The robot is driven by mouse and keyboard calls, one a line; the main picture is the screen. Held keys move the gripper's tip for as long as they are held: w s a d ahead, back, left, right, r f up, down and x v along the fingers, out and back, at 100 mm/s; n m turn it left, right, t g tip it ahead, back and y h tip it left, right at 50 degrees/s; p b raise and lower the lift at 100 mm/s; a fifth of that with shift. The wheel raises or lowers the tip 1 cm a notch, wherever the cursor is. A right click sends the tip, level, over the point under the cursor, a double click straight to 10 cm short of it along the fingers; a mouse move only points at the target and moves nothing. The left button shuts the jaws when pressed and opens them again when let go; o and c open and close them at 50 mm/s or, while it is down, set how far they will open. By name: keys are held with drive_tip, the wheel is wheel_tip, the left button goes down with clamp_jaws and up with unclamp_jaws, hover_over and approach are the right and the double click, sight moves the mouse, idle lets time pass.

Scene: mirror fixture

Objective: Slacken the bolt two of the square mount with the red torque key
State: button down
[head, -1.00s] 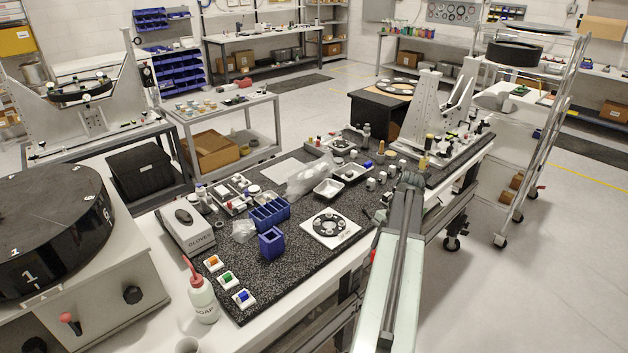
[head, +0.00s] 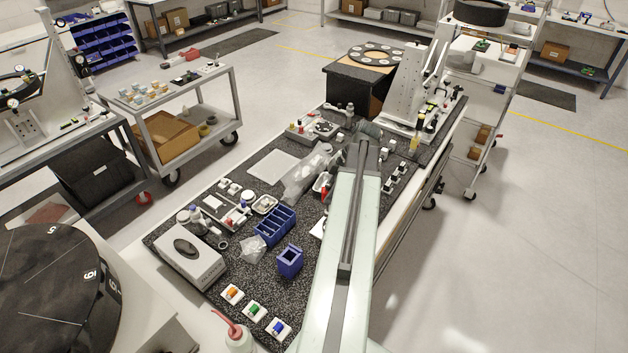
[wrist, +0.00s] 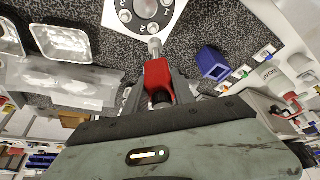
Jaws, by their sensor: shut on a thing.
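In the wrist view, my gripper (wrist: 158,80) is shut on the red torque key (wrist: 157,73), with a dark finger on each side of its red body. The key's metal shank (wrist: 155,46) points up the picture, and its tip is at the near edge of the square mount (wrist: 166,25). This white plate carries a dark ring with several round bolts and is cut off by the top edge. I cannot tell whether the tip touches bolt two. In the head view, my arm hides the gripper, the key and nearly all of the mount.
A blue open box (head: 289,262) and a blue divided bin (head: 275,224) stand left of my arm on the speckled worktop. Small coloured switch blocks (head: 254,310) line the front. Metal trays (wrist: 62,42) and a clear plastic bag (wrist: 62,82) lie left in the wrist view.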

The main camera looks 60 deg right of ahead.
wheel_tip(320, 180, down, 5)
drive_tip(key=b, duration=0.5)
drive_tip(key=shift+f, duration=0.2)
drive_tip(key=shift+f+b, duration=0.8)
drive_tip(key=shift+b, duration=0.25)
idle(1.0)
drive_tip(key=shift+d+n+g+y, duration=0.15)
drive_tip(key=shift+n+g+y, duration=0.15)
drive_tip(key=shift+n, duration=0.7)
drive_tip(key=n, duration=0.2)
drive_tip(key=n+g+y, duration=0.1)
drive_tip(key=n, duration=0.1)
drive_tip(key=shift+n+g, duration=0.3)
drive_tip(key=n+g, duration=0.1)
drive_tip(key=n, duration=0.2)
drive_tip(key=n+g, duration=0.1)
drive_tip(key=n, duration=0.2)
drive_tip(key=shift+n+g, duration=0.3)
